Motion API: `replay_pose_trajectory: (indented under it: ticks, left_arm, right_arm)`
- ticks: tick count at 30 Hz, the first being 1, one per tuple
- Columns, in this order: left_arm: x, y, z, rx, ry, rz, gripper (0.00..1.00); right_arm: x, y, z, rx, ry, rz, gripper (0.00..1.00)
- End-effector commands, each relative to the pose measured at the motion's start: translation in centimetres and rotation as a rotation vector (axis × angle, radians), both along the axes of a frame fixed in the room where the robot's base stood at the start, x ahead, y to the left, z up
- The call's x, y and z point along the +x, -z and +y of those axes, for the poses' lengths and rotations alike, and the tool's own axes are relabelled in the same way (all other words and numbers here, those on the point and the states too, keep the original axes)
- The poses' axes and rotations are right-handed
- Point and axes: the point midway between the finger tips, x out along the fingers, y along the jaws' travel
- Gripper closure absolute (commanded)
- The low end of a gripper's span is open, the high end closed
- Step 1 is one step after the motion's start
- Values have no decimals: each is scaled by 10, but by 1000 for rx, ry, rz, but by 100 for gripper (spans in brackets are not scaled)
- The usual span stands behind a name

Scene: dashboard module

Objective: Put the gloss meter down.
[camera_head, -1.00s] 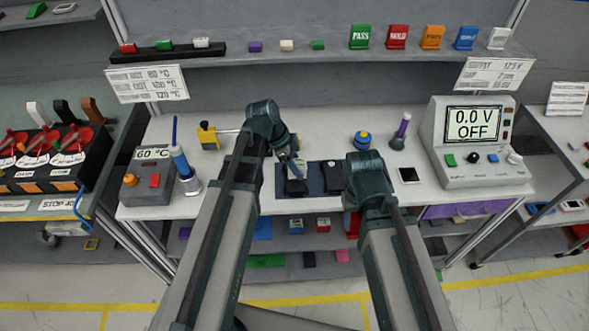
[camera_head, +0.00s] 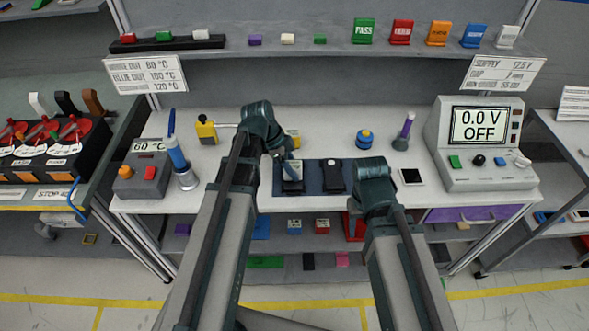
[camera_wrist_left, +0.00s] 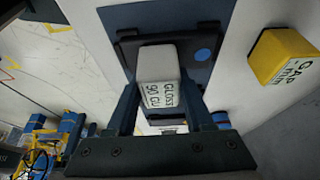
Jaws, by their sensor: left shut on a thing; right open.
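The gloss meter (camera_wrist_left: 160,75) is a pale grey block with black "GLOSS" lettering, seen in the left wrist view. My left gripper (camera_wrist_left: 158,100) is shut on it, one finger on each side. It is over a dark panel (camera_wrist_left: 195,38) with a blue dot, which lies on a blue mat (camera_wrist_left: 92,15). I cannot tell whether the meter touches the panel. In the head view my left gripper (camera_head: 290,163) is above the left dark panel on the mat (camera_head: 313,178). My right gripper (camera_head: 374,172) is open, right of the mat; its fingertips are mostly hidden.
A second dark panel (camera_head: 335,175) lies on the mat's right part. A yellow gap gauge (camera_wrist_left: 284,52) stands beside the mat. A heater box (camera_head: 145,180) stands left.

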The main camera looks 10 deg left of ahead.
Motion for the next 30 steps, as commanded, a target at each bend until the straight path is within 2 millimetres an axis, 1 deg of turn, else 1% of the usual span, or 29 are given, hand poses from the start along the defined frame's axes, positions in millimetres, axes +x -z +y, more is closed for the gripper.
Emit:
replay_pose_trajectory:
  ticks: [4, 5, 6, 9, 18, 22, 26, 30]
  left_arm:
    - [0, 5, 0, 0, 0, 0, 100]
    - [0, 3, 0, 0, 0, 0, 43]
    - [0, 3, 0, 0, 0, 0, 35]
    - [0, 3, 0, 0, 0, 0, 18]
    - [0, 2, 0, 0, 0, 0, 18]
    - [0, -1, 0, 0, 0, 0, 18]
    - [-1, -10, 3, 0, -1, 0, 18]
    - [-2, -26, 8, 0, -3, 0, 18]
  right_arm:
    - [0, 5, 0, 0, 0, 0, 50]
    - [0, 3, 0, 0, 0, 0, 50]
    - [0, 3, 0, 0, 0, 0, 50]
    - [0, 3, 0, 0, 0, 0, 50]
    - [0, 2, 0, 0, 0, 0, 50]
    - [0, -1, 0, 0, 0, 0, 50]
    - [0, -10, 0, 0, 0, 0, 50]
    - [0, -26, 0, 0, 0, 0, 50]
